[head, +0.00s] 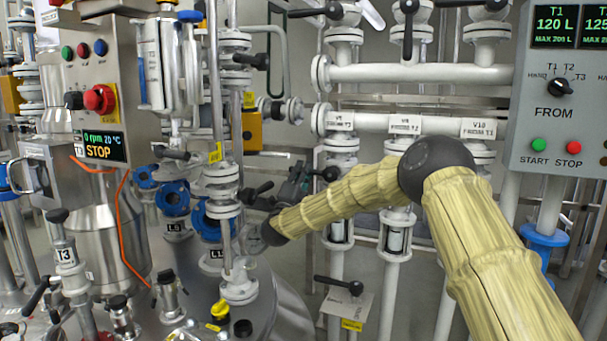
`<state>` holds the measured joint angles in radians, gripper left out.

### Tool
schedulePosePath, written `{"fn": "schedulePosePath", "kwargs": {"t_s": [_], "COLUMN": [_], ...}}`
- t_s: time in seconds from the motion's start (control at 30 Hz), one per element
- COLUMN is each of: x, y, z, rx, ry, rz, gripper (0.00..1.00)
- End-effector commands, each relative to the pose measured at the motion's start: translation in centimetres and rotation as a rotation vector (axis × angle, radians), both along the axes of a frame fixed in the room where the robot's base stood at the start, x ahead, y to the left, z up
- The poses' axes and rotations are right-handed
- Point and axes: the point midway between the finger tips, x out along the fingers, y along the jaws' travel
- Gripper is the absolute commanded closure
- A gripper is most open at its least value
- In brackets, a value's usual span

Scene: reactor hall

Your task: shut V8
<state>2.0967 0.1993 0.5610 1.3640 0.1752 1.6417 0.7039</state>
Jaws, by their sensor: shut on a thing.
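The lower white manifold pipe has several valves under small tags. The left tag (340,119) is too small to read surely; the right one seems to read V10. Under the left tag, a valve's black lever (328,173) points left from the white vertical pipe, roughly level. My gripper (301,174) is at the left end of this lever and shut on it. The fingers are small and dark, and they partly hide the lever's end. My arm reaches in from the lower right, crossing in front of the middle valve's pipe.
A grey control panel (553,130) with FROM knob and START and STOP buttons stands at right. A steel vessel (250,315) with flanged pipework (222,180) is close on the left. Another black lever (338,285) sits low near a tag plate.

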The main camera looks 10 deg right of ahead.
Motion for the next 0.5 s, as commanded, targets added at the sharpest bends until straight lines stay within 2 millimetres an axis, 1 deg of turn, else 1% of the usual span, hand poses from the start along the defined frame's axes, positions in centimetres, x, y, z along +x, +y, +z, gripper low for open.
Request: {"fn": "schedulePosePath", "kwargs": {"t_s": [0.17, 0.2, 0.27, 0.3, 0.33, 0.5], "x": [0.02, 0.02, 0.02, 0.02, 0.01, 0.02], "y": [-0.08, -0.09, -0.08, -0.08, -0.07, -0.04], "z": [0.22, 0.22, 0.23, 0.20, 0.19, 0.09], "rx": [0.001, 0.001, 0.001, 0.001, 0.000, -0.001], "ry": [-0.003, -0.003, -0.003, -0.003, -0.002, -0.001], "rz": [0.000, 0.000, 0.000, 0.000, 0.000, 0.000], "gripper": [1.00, 0.79, 0.68, 0.61, 0.58, 0.58]}}
